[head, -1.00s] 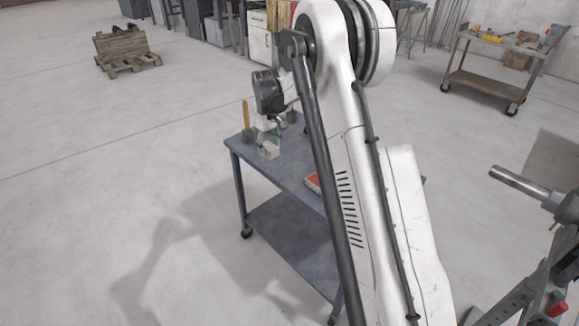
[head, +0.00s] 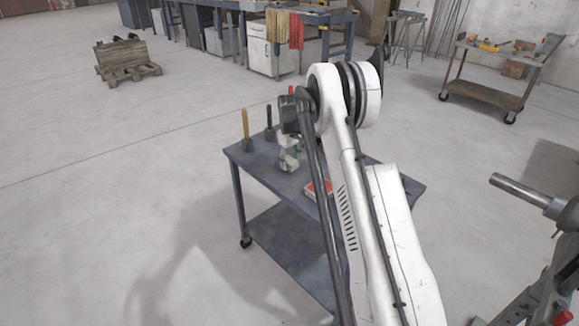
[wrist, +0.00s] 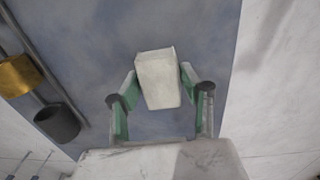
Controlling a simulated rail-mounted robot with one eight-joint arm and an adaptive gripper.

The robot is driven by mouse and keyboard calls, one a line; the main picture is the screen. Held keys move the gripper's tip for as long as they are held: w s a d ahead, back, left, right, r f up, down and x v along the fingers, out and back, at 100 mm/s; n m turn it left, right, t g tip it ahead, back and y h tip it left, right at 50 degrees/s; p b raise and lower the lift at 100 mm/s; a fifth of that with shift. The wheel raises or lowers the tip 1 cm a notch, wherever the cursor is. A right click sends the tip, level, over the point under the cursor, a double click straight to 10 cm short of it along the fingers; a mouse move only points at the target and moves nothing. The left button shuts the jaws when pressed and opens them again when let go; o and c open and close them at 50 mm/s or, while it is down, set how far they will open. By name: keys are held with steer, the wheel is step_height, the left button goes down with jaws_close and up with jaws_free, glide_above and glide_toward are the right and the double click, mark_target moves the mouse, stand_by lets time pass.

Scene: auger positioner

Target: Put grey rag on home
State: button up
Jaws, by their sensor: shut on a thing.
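A pale grey, block-shaped folded thing, which I take as the grey rag (wrist: 158,80), sits between the green fingers of my gripper (wrist: 160,85) in the wrist view. The fingers touch or nearly touch its two sides, and my gripper is shut on it. In the head view the rag (head: 288,162) shows small and pale below my gripper (head: 289,152), over the blue-grey table (head: 240,157). I cannot tell whether its underside touches the tabletop. No spot marked as home can be made out; my arm hides part of the table.
A yellow-handled tool (head: 246,128) and a dark-handled tool (head: 269,125) stand at the table's left back. A red and white box (head: 318,190) lies nearer the middle. A metal shaft (head: 520,186) juts in at right. A trolley (head: 490,85) stands farther back.

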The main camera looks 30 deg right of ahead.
steer(key=shift+f, duration=1)
steer(key=shift+f, duration=0.2)
steer(key=o, duration=1.1)
steer(key=shift+r, duration=0.15)
